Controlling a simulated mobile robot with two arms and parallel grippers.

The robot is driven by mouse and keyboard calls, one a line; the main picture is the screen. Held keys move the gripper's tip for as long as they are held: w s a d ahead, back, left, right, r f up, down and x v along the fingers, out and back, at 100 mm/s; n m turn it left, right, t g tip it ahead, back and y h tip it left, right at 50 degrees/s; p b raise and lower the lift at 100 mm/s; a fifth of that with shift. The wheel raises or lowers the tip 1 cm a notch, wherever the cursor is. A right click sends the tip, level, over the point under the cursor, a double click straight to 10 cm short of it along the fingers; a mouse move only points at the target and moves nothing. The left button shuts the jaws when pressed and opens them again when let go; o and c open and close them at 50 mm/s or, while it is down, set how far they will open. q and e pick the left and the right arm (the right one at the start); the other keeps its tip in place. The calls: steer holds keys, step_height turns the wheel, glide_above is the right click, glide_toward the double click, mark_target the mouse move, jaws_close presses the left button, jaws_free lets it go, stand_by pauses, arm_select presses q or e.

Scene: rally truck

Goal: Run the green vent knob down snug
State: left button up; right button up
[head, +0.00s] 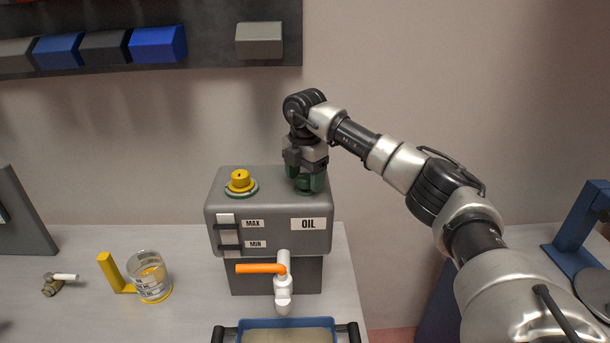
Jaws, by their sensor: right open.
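The grey oil tank (270,237) stands on the table, with MAX, MIN and OIL labels on its front. The green vent knob (303,184) is on the right part of its top, largely hidden by my right gripper. My right gripper (306,182) points straight down over the knob, with its jaws open and a finger on either side of it. Whether the fingers touch the knob cannot be told. My left gripper is not in view.
A yellow cap (240,181) sits on the tank's top left. An orange-handled tap (262,268) juts from the front above a blue tray (287,324). A glass measuring jug (150,284) and a small valve (52,285) lie to the left. Bins line a shelf above.

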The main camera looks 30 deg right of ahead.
mark_target(305, 176)
steer(key=shift+r, duration=0.25)
step_height(305, 176, up, 9)
steer(key=b, duration=0.2)
steer(key=shift+b, duration=0.35)
steer(key=shift+r, duration=0.65)
steer(key=shift+f, duration=0.1)
